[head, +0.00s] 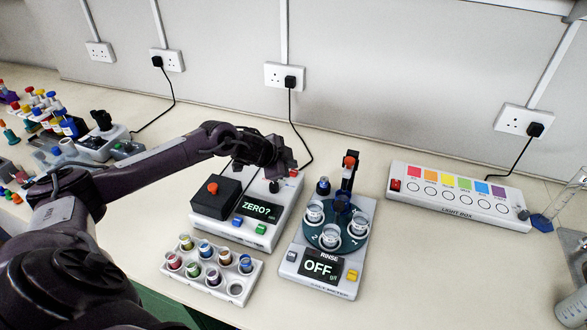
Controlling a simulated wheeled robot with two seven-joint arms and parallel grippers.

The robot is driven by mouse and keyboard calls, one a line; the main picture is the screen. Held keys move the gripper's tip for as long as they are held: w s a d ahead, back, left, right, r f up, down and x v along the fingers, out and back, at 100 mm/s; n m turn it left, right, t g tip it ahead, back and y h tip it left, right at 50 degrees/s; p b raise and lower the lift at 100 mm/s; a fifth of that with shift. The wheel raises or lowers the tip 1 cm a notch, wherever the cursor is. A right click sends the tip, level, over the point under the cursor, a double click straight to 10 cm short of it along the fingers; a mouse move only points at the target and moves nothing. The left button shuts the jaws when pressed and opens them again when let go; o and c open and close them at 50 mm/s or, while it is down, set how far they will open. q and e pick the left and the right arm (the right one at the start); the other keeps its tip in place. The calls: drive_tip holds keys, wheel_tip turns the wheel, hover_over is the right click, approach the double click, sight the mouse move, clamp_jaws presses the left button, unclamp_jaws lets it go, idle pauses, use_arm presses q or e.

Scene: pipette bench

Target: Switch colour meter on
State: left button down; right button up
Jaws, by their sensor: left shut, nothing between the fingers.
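The colour meter appears to be the white unit (292,215) left of centre, with a black box and an orange-red knob on top. My left gripper (292,166) is shut and empty, just above that back corner beside the red switch. I cannot tell whether it touches the switch. My left forearm passes above the bench behind the black box. My right gripper is not in view.
A white meter (347,289) with a turntable of cups reads "RINSE OFF". A rack of coloured vials (213,286) stands at the front. A light box (458,196) lies at right. Glassware is at the right edge; bottles and another device stand at left.

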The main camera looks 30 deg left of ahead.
use_arm(q)
drive_tip(key=shift+r, duration=0.4)
wheel_tip(320, 180, up, 6)
drive_tip(key=p, duration=0.6)
drive_tip(key=shift+s+f, duration=0.1)
idle(0.4)
